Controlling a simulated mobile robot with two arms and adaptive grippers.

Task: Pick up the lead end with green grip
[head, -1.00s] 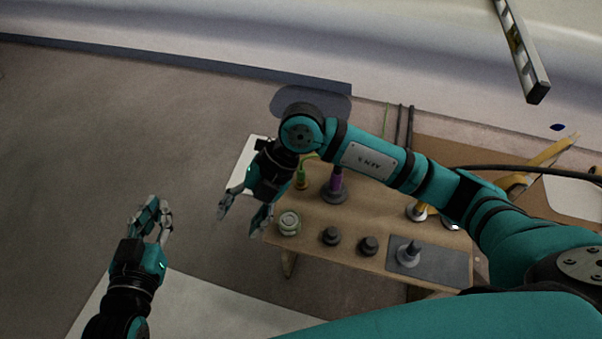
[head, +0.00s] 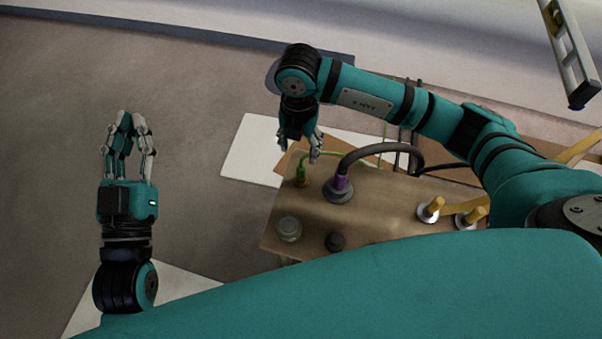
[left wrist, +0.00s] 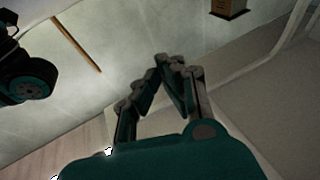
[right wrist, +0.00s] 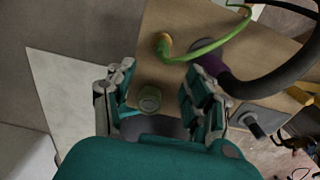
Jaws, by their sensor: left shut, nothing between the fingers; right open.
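The lead end with green grip (head: 301,176) stands upright at the left back of the wooden bench top, with a thin green lead curving from it. In the right wrist view the green lead (right wrist: 205,48) runs from its base near the top middle. My right gripper (head: 302,155) is open and empty, pointing down just behind and above the green grip. In the right wrist view its fingers (right wrist: 160,98) are spread, with a round pale green cap (right wrist: 149,99) seen between them. My left gripper (head: 130,118) is shut and empty, off to the left over the floor; it also shows in the left wrist view (left wrist: 170,62).
A thick black lead with purple grip (head: 340,187) stands right beside the green one. The round cap (head: 289,229), a dark knob (head: 335,242) and yellow-handled pieces (head: 432,207) are on the bench (head: 385,215). A white sheet (head: 250,150) lies behind.

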